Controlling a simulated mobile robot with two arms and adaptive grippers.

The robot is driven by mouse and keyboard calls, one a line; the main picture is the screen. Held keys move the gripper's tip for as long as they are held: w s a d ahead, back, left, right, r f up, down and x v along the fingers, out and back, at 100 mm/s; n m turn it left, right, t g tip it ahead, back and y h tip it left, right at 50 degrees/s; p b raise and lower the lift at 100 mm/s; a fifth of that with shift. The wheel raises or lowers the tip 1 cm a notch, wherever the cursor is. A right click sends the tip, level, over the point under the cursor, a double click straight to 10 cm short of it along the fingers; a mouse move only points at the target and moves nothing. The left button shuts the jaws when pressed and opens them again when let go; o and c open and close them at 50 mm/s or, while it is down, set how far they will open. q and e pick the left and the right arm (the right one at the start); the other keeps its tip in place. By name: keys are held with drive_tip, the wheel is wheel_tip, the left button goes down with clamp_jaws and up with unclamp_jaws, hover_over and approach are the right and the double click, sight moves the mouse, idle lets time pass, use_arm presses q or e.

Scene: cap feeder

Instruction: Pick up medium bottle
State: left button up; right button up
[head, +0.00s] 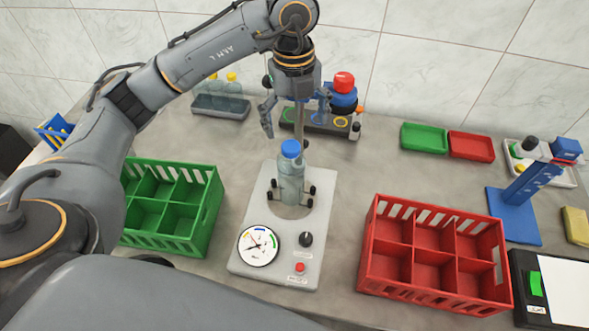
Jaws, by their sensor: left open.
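A clear bottle with a blue cap (291,182) stands upright on the light grey station (256,205), between small black clamps. It is the largest bottle in clear sight; I cannot tell for sure that it is the medium one. My left gripper (296,114) is open and empty, its fingers spread and pointing down. In the picture it sits just above and behind the blue cap, apart from the bottle as far as I can see. My right gripper is out of view.
A green crate (206,210) and a red crate (369,244), both with empty compartments, flank the station. Behind are a grey tray (221,106) by yellow-capped bottles and a feeder (325,122) with red and blue caps. A blue stand (514,218) is right.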

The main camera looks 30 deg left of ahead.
sight(292, 147)
use_arm(q)
drive_tip(key=shift+a+f, duration=0.1)
drive_tip(key=shift+a, duration=0.35)
wheel_tip(292, 147, down, 8)
drive_tip(key=shift+r+p, duration=0.1)
drive_tip(key=shift+p, duration=0.75)
drive_tip(key=shift+s+f+p, duration=0.1)
drive_tip(key=shift+f+p, duration=0.35)
drive_tip(key=shift+f, duration=0.1)
drive_tip(key=f+p, duration=0.1)
drive_tip(key=f, duration=0.2)
drive_tip(key=shift+a+f+p, duration=0.2)
drive_tip(key=shift+f+p, duration=0.1)
drive_tip(key=shift+p, duration=0.05)
drive_tip(key=shift+f, duration=0.4)
drive_tip(key=shift+c, duration=0.2)
drive_tip(key=c, duration=1.8)
clamp_jaws()
